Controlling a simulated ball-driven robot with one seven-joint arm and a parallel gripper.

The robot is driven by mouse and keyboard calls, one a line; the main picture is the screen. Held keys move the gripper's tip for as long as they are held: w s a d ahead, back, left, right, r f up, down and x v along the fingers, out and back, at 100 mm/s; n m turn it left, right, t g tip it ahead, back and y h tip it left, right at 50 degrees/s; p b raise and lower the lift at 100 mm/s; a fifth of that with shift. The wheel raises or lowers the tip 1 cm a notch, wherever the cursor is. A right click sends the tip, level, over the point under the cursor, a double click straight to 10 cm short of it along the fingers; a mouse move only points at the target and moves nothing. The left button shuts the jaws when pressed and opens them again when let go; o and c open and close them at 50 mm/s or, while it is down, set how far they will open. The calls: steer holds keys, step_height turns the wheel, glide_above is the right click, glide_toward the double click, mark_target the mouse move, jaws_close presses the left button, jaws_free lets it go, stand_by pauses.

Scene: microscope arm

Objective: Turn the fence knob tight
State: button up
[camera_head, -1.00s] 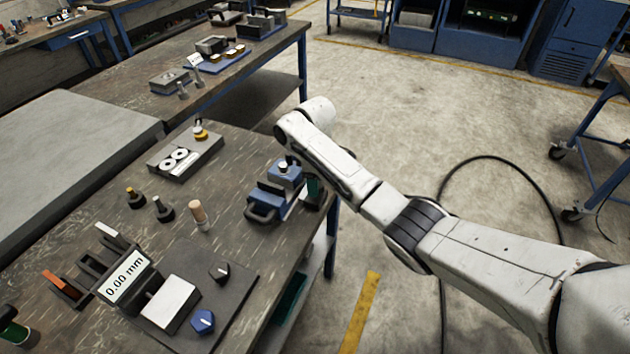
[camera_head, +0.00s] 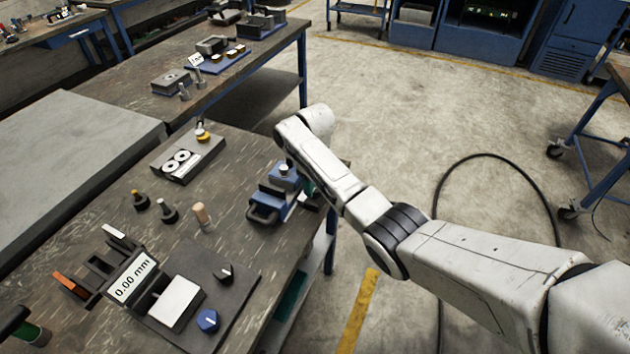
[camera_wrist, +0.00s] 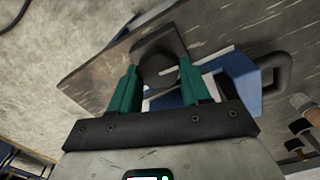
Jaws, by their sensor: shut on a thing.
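In the wrist view, my gripper (camera_wrist: 160,80) has its two green fingers on either side of a dark, many-sided knob (camera_wrist: 160,66) and is shut on it. The knob is in front of a dark, flat surface, with a blue body (camera_wrist: 240,82) close to its right. In the head view, my gripper (camera_head: 307,188) is mostly hidden under my wrist, at the right side of the blue vise-like fixture (camera_head: 272,200) near the bench edge. The held knob is hidden there. Whether it is tight cannot be seen.
A dark plate (camera_head: 238,295) at the front carries a black pointer knob (camera_head: 224,274) and a blue knob (camera_head: 207,320). A display (camera_head: 133,279) reads 0.00 mm. Several small handled tools, one a wooden-topped peg (camera_head: 202,215), stand left of the fixture.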

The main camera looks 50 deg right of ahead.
steer(key=shift+m, duration=0.6)
steer(key=o, duration=1.1)
steer(key=shift+c, duration=0.2)
steer(key=shift+r, duration=0.1)
step_height(320, 180, up, 11)
steer(key=shift+f, duration=0.2)
